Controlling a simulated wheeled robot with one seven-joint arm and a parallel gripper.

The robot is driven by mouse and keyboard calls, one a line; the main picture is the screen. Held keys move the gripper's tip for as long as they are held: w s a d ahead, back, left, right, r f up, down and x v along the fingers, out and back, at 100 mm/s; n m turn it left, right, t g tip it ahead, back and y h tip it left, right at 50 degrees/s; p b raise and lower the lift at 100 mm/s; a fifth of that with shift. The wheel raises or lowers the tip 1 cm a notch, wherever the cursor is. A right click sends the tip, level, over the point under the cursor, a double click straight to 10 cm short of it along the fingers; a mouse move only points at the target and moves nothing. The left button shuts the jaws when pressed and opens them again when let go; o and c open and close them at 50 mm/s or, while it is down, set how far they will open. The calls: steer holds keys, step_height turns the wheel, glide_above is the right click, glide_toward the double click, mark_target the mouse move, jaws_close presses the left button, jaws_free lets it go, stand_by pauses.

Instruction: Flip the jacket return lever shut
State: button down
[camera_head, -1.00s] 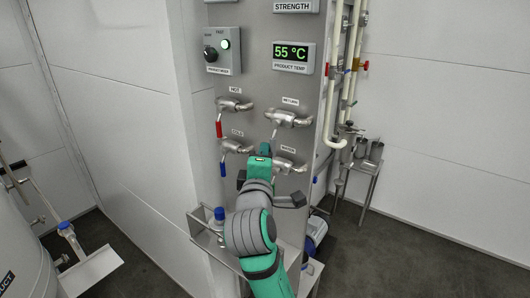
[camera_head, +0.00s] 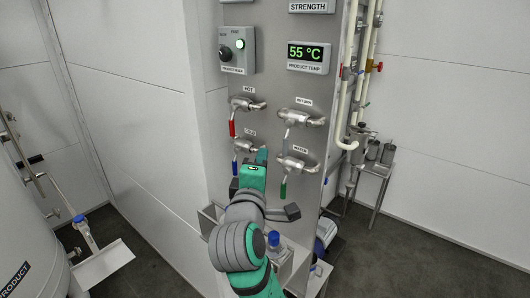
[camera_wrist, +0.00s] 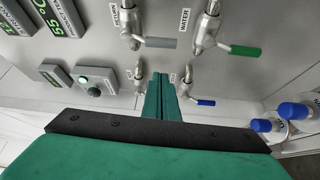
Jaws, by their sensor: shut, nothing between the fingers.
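The jacket return valve (camera_head: 306,120) is on the grey panel under its RETURN label, at the upper right of the valve group. Its grey lever (camera_head: 287,138) hangs down, across the valve body. The wrist view, turned sideways, shows this grey lever (camera_wrist: 160,42) clear of my fingers. My gripper (camera_head: 262,156) is shut and empty, below and left of the return lever, between the cold and water valves. In the wrist view my closed green fingers (camera_wrist: 160,85) lie between the return lever and the blue lever (camera_wrist: 205,102), apart from the return lever.
The water valve (camera_head: 296,163) with its green lever (camera_head: 284,190) is right of my gripper. The hot valve's red lever (camera_head: 232,128) and the cold valve's blue lever (camera_head: 235,168) hang at the left. A blue-capped bottle (camera_head: 274,241) stands low. Pipes (camera_head: 357,75) run along the panel's right side.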

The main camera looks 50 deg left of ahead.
steer(key=v, duration=0.5)
steer(key=shift+a, duration=0.15)
stand_by(0.3)
